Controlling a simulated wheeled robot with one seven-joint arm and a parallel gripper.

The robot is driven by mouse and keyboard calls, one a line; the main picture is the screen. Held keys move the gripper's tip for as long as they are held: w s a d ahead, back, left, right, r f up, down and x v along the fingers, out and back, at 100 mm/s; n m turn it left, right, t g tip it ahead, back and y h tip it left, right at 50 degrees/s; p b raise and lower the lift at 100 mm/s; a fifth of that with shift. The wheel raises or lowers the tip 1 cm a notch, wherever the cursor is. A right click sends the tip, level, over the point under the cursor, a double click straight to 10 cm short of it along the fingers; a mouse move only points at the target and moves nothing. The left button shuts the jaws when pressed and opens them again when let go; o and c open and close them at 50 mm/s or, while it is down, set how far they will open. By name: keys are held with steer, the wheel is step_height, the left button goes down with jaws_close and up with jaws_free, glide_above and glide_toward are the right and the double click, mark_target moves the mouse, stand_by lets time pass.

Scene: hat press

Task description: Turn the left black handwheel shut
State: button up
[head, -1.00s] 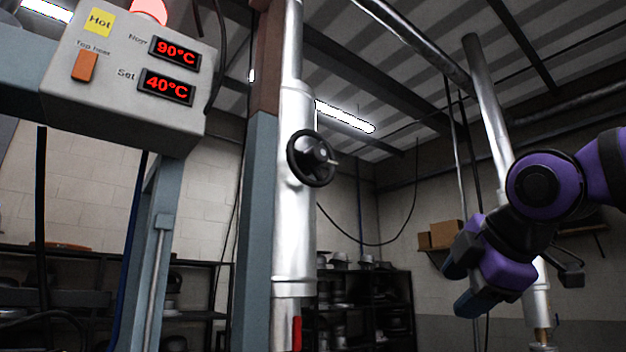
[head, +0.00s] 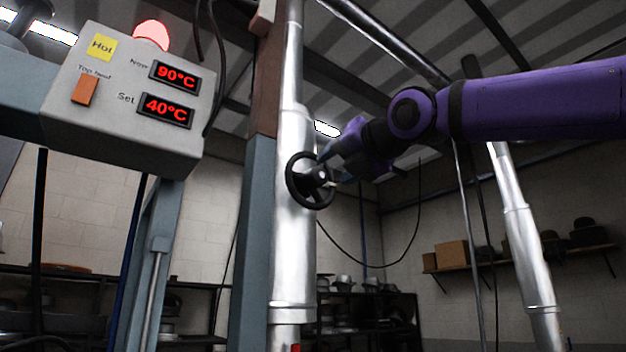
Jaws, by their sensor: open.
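The black handwheel (head: 296,168) sits on the thick silver vertical pipe (head: 291,255), facing my camera and a little to the right. Its rim and hub show. My gripper (head: 328,163) comes in from the right, with its fingertips at the right side of the wheel's rim and hub. The jaws are open. I cannot tell whether a finger touches the wheel. My purple arm stretches across the upper right.
A grey control box (head: 130,90) at the upper left shows 90°C and 40°C, with a lit red lamp (head: 151,36) on top. A blue-grey post (head: 252,240) stands just left of the pipe. A second silver pipe (head: 522,240) stands at the right.

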mark_target(321, 175)
steer(key=x, duration=0.8)
steer(key=shift+w+a, duration=0.1)
steer(key=shift+w, duration=0.05)
steer(key=c, duration=0.7)
steer(key=shift+o, duration=0.2)
